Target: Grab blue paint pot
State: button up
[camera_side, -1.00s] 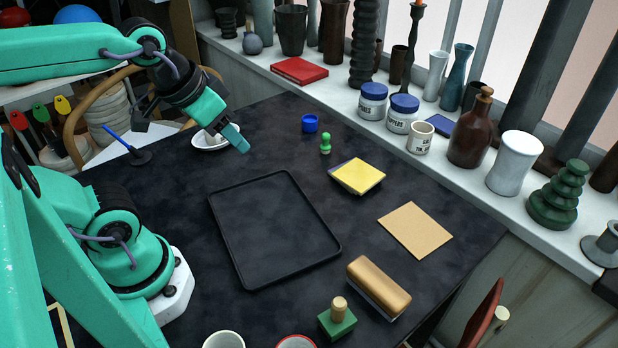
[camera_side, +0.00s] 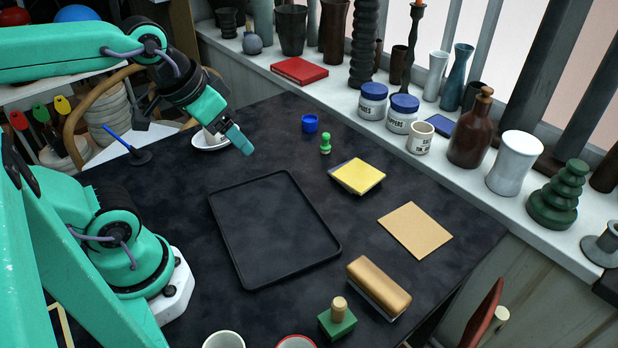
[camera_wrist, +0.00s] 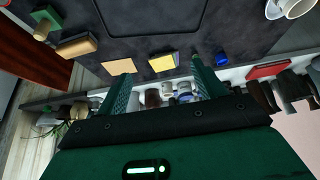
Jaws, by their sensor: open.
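The blue paint pot (camera_side: 310,123) is a small blue cup standing on the dark table, towards its back edge below the window sill. It also shows in the wrist view (camera_wrist: 221,59), right of the fingers. My gripper (camera_side: 241,140) is open and empty, raised above the table to the left of the pot, near the white dish. In the wrist view my gripper's two green fingers (camera_wrist: 158,76) are spread apart with nothing between them. The pot stands clear of the fingers.
A green stamp or pawn (camera_side: 325,144) stands close beside the pot. A yellow pad (camera_side: 358,175), a tan sheet (camera_side: 415,229) and a black tray (camera_side: 226,237) lie nearer. A white dish (camera_side: 203,144) holds a white cup. The sill behind carries jars and vases.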

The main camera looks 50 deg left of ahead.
jog(key=w+a+r+n+g, duration=0.1)
jog(key=w+a+r, duration=0.1)
jog(key=w, duration=0.4)
jog(key=w+a+r+n, duration=0.1)
jog(key=w+a+r, duration=0.1)
jog(key=w, duration=0.4)
jog(key=n+g, duration=0.3)
jog(key=n, duration=0.2)
send_over(310, 119)
jog(key=s+d, duration=0.2)
notch_tip(310, 119, down, 21)
jog(key=shift+w+a+f, duration=0.15)
jog(key=shift+w+f, duration=0.05)
jog(key=shift+f, duration=1.7)
jog(key=shift+w+a+f, duration=0.1)
jog(key=shift+w+f, duration=0.05)
jog(key=shift+f, duration=1.7)
jog(key=c, duration=1.1)
